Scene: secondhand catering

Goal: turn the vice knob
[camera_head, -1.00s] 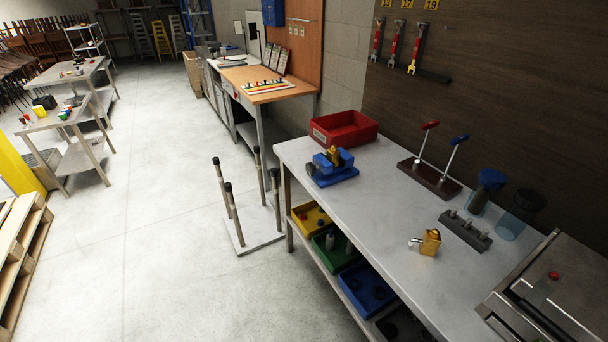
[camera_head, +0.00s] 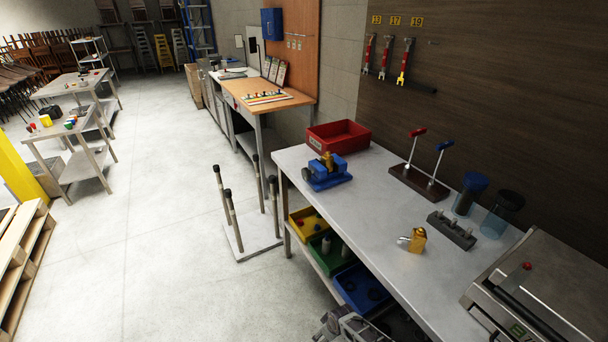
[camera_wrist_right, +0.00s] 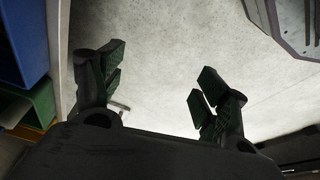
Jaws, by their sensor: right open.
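The blue vice (camera_head: 329,178) stands on the metal bench near its far left corner, with a brass-coloured piece (camera_head: 328,160) at its top. Its dark round knob (camera_head: 307,174) faces left, toward the bench edge. My right gripper (camera_wrist_right: 160,88) is open and empty in the right wrist view, with bare floor behind its fingers. The vice is not in that view, so the gripper is apart from it. My left gripper is not in view.
A red bin (camera_head: 338,137) stands behind the vice. A brass padlock-like block (camera_head: 418,240) and a two-lever stand (camera_head: 421,184) are further along the bench. A plate with upright posts (camera_head: 250,236) stands on the floor left of the bench. Bench top before the vice is clear.

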